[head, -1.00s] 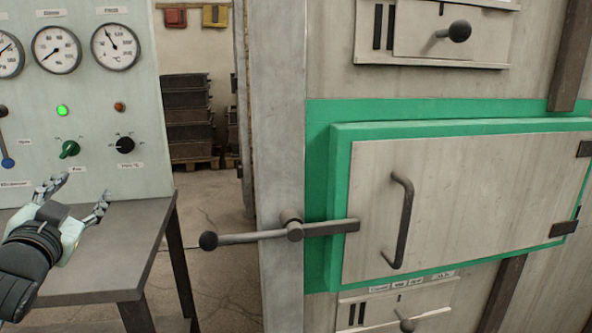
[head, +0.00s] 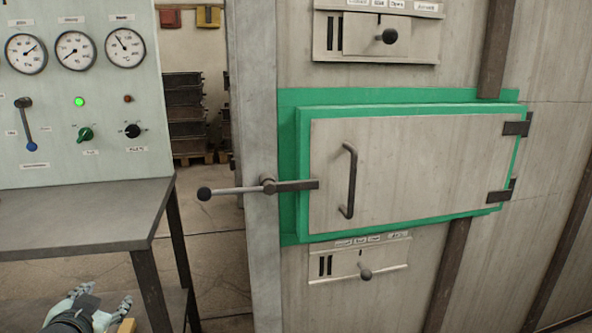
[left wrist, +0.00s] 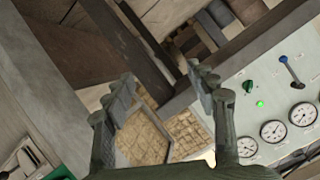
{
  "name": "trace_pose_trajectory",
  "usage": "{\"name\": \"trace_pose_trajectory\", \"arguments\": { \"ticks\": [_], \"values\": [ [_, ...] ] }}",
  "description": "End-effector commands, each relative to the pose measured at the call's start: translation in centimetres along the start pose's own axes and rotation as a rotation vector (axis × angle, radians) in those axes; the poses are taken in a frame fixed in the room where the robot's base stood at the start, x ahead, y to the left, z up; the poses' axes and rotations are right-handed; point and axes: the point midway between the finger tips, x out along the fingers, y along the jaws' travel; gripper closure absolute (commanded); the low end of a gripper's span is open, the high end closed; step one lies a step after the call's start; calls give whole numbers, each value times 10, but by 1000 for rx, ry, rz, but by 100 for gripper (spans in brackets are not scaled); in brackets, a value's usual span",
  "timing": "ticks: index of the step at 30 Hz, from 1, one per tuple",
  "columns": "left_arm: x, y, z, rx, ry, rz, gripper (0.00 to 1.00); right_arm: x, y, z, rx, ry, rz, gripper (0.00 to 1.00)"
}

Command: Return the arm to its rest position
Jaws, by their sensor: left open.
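My left gripper (head: 103,306) is low at the bottom left of the head view, below the level of the grey table top. It is open and empty. In the left wrist view its two fingers (left wrist: 165,88) are spread apart with nothing between them. The right gripper is in neither view.
A grey table (head: 80,215) stands at the left, with a control panel (head: 85,130) of gauges and knobs behind it. A furnace door (head: 400,170) in a green frame is shut, its latch lever (head: 235,190) sticking out left. Dark crates (head: 186,110) are stacked behind.

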Motion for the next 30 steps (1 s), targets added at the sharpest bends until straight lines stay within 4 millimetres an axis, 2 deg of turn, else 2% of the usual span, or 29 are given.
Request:
{"name": "trace_pose_trajectory", "arguments": {
  "ticks": [1,5,9,12,15,18,21,30],
  "values": [
    [2,24,36,-10,-80,41,43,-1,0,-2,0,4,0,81],
    [-4,80,120,-28,-267,133,43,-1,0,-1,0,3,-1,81],
    [-30,138,206,-41,-465,228,43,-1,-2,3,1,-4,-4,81],
    [-56,174,257,-48,-590,288,43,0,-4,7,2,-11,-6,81],
    [-82,202,295,-51,-687,334,43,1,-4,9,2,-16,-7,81],
    [-100,219,318,-52,-750,364,43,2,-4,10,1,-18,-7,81],
    [-110,228,330,-53,-782,379,43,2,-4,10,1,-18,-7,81],
    [-111,229,331,-53,-786,381,43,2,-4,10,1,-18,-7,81]
  ]
}}
